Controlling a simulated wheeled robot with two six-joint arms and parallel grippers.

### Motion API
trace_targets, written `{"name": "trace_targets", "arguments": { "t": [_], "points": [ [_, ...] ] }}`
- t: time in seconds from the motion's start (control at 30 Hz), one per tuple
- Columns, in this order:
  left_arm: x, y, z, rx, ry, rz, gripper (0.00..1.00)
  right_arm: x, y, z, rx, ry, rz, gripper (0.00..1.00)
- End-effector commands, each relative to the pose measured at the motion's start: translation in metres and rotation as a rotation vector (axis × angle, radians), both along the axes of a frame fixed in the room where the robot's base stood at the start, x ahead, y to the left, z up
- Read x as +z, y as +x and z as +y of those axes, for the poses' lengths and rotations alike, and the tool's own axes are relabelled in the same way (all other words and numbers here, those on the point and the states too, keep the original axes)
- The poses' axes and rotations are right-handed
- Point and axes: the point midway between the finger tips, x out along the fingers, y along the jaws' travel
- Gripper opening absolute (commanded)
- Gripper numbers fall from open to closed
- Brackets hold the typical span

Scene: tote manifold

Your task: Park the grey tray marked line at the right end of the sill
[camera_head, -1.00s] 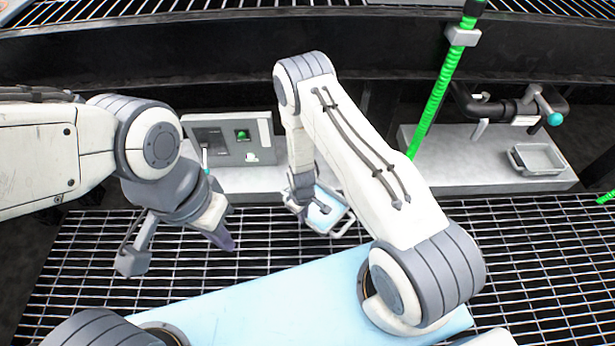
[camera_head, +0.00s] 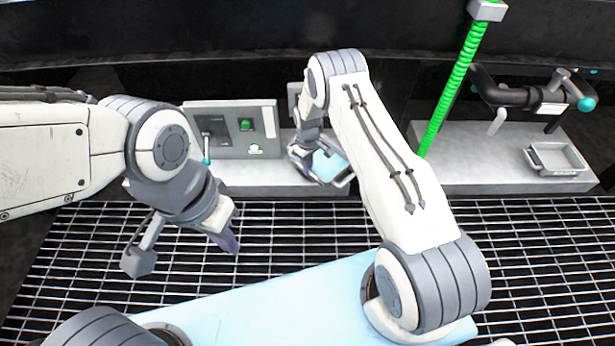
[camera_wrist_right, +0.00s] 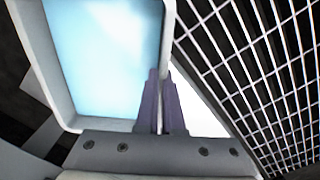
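A tray with a grey-white rim and a pale blue inside (camera_head: 331,165) is held by my right gripper (camera_head: 306,160), over or just before the sill's front edge. In the right wrist view, the two purple fingers (camera_wrist_right: 162,103) are closed on the rim of that tray (camera_wrist_right: 100,123). No marking on it can be read. The light grey sill (camera_head: 460,172) runs along the back, partly hidden by my right arm. A second, small grey tray (camera_head: 535,160) sits near the sill's right end. My left gripper (camera_head: 229,241) hangs empty over the grating; its finger gap is unclear.
A grey panel (camera_head: 232,143) with a green button stands at the sill's left part. A green hose (camera_head: 452,97) comes down onto the sill. A dark pipe with a teal-ended tap (camera_head: 530,97) is above the right part. Floor grating (camera_head: 530,225) lies in front.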

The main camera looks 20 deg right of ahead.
Motion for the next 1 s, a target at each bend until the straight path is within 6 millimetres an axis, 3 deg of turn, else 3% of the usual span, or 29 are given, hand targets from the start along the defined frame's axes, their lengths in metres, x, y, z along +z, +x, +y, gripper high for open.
{"name": "trace_targets", "arguments": {
  "t": [0.27,0.67,0.77,1.0],
  "points": [
    [-0.028,0.0,0.0,0.0,0.0,0.0,0.0,-0.034,0.001,0.0,0.001,0.0,-0.002,0.0],
    [-0.029,0.0,0.0,0.0,0.0,0.0,0.0,-0.037,0.001,0.0,0.001,0.0,-0.004,0.0],
    [-0.028,0.0,0.0,0.0,0.0,0.0,0.0,-0.037,0.0,0.0,0.001,0.0,0.0,0.31],
    [-0.028,0.0,0.0,0.0,0.0,0.0,0.0,-0.037,0.0,0.0,0.0,0.0,0.0,0.34]
  ]
}}
